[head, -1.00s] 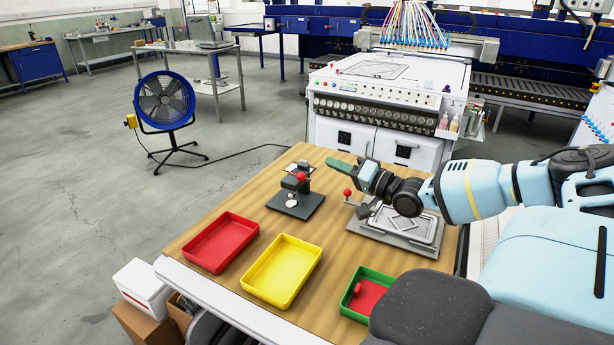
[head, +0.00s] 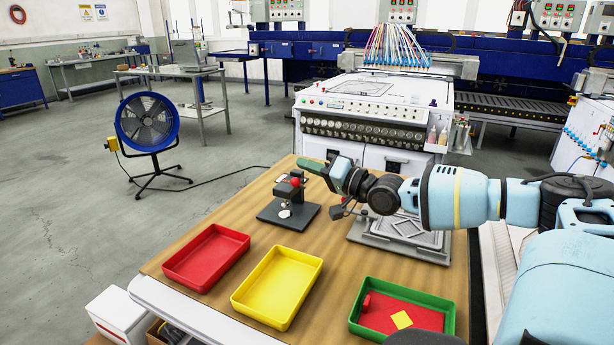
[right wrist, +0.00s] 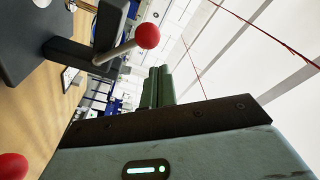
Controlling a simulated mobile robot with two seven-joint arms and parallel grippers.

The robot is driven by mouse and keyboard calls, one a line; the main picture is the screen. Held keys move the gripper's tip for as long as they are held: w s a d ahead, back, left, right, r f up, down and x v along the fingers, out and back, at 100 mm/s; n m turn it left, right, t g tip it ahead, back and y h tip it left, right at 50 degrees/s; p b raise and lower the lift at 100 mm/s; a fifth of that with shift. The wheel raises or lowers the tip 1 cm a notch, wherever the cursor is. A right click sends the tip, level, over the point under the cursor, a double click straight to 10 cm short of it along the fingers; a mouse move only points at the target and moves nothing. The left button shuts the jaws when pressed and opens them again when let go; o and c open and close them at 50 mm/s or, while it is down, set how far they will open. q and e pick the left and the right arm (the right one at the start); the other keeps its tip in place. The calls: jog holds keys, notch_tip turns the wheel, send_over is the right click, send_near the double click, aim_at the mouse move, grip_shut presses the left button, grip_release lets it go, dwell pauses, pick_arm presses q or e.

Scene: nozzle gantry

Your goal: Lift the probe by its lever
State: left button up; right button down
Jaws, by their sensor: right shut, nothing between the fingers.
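The probe stand (head: 287,208) is a dark column on a dark base on the wooden table. A lever with a red ball knob (head: 295,182) sticks out of its side. A small pale piece (head: 284,213) lies on its base. In the right wrist view the lever rod (right wrist: 124,48) and red knob (right wrist: 147,36) show clearly. My right gripper (head: 312,165) has its green fingers together, empty, above and beside the knob in the head view. In the right wrist view the shut fingers (right wrist: 158,88) are apart from the knob. My left gripper is out of view.
A grey plate fixture (head: 405,230) stands right of the probe stand, partly behind my right arm. Red (head: 207,257), yellow (head: 278,287) and green-rimmed (head: 440,302) trays line the table's front. A second red knob (right wrist: 12,166) shows in the right wrist view.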

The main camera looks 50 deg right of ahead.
aim_at(299, 185)
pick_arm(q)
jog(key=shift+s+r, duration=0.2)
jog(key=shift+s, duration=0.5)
pick_arm(e)
jog(key=shift+s+a+f, duration=0.45)
jog(key=shift+a+f, duration=0.3)
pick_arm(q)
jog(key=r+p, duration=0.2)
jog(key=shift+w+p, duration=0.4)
pick_arm(e)
jog(key=shift+s+a+f+n, duration=0.2)
jog(key=shift+a+f+n, duration=0.2)
jog(key=shift+n, duration=0.2)
jog(key=shift+s+a+f+n, duration=0.15)
jog(key=shift+a+f+n, duration=0.25)
jog(key=shift+n, duration=0.2)
